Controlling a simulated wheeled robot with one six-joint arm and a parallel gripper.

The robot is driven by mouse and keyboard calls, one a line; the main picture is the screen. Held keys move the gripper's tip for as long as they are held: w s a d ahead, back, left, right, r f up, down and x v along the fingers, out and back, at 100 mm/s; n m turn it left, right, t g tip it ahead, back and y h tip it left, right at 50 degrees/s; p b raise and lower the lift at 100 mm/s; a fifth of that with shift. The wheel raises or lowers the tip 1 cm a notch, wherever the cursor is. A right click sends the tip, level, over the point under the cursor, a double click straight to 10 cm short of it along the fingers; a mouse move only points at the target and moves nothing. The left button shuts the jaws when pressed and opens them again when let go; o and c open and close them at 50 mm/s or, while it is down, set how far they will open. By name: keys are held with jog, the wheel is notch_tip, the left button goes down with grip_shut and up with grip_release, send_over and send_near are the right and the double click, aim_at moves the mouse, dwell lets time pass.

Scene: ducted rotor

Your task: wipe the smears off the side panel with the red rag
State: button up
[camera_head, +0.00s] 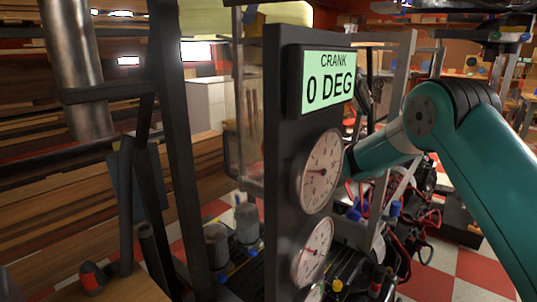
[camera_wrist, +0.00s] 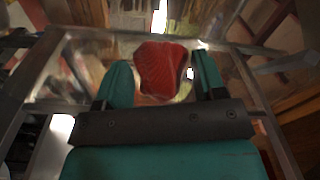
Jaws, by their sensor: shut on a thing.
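The red rag (camera_wrist: 163,58) is in the wrist view, bunched between the two teal fingers of my gripper (camera_wrist: 162,75), which is shut on it. A clear side panel (camera_wrist: 250,72) in a grey metal frame lies in front of the rag, with hazy streaks and reflections on it. I cannot tell smears from reflections there, nor whether the rag touches the panel. In the head view the clear panel (camera_head: 248,120) shows at the left of the dark gauge post. My gripper and the rag are hidden behind that post in the head view.
The dark post carries a green crank display (camera_head: 328,82) reading 0 DEG and round dials (camera_head: 318,172). Black tubes and bars (camera_head: 175,150) stand at the left. Cables and red parts (camera_head: 425,225) crowd the space below my arm. Red and white floor (camera_head: 475,270) shows at lower right.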

aim_at(243, 147)
jog(key=shift+w+d, duration=0.45)
jog(key=shift+w, duration=0.1)
jog(key=shift+a, duration=0.1)
jog(key=shift+s+a, duration=1.75)
jog(key=shift+s, duration=0.2)
jog(key=shift+s+a, duration=1.75)
jog(key=shift+s, duration=0.2)
jog(key=shift+w+r+p, duration=0.1)
jog(key=shift+r+p, duration=1)
jog(key=shift+r, duration=0.35)
jog(key=shift+w+d+f+b, duration=0.15)
jog(key=shift+w+d+b, duration=0.5)
jog(key=shift+w+d, duration=1.2)
jog(key=shift+c, duration=0.3)
jog(key=shift+w+d, duration=1.7)
jog(key=shift+w, duration=0.3)
jog(key=shift+s+a, duration=1.8)
jog(key=shift+s, duration=0.2)
jog(key=shift+s+a, duration=1.8)
jog(key=shift+s, duration=0.15)
